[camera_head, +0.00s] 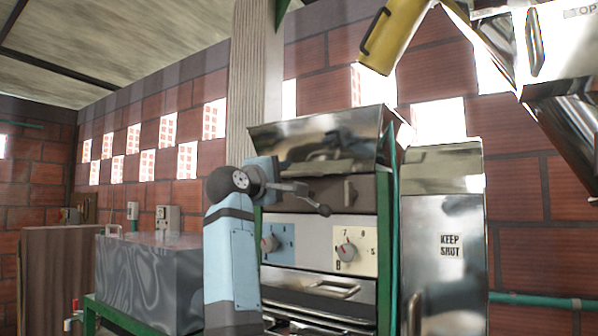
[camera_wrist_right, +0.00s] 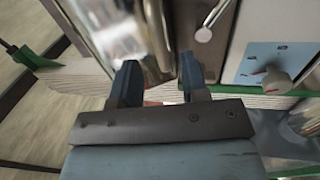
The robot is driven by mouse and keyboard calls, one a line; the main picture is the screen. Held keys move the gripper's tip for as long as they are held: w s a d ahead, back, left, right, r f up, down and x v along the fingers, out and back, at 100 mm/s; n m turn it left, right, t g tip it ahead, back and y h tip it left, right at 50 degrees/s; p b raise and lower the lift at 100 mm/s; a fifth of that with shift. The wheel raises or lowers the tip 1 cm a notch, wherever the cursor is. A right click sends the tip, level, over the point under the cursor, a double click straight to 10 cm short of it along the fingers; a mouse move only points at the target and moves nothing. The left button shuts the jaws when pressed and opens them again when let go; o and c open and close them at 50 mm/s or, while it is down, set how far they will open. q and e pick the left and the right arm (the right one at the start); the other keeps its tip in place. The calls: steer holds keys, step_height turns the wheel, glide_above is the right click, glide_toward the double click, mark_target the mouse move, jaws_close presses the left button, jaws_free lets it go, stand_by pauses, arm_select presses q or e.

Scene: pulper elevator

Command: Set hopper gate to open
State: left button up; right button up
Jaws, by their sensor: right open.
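The steel hopper (camera_head: 300,135) sits on top of the machine. Below it a dark band carries a small upright grey tab (camera_head: 349,192), which may be the hopper gate's handle; no label for it is readable. My right gripper (camera_head: 318,197) is in front of this band, left of the tab. In the right wrist view its two dark fingers (camera_wrist_right: 160,82) are apart with nothing held between them. A small lever with a round pale end (camera_wrist_right: 203,36) shows beyond the right finger, apart from it. My left gripper is not in view.
Below the band are a blue dial panel (camera_head: 283,243), partly hidden by my arm, and a cream dial panel (camera_head: 355,250). A steel cabinet (camera_head: 425,200) marked KEEP SHUT stands right. A yellow chute (camera_head: 395,35) hangs above. A grey box (camera_head: 150,285) stands left.

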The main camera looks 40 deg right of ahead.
mark_target(293, 174)
steer(key=p+x, duration=0.1)
steer(key=x, duration=0.6)
jaws_close()
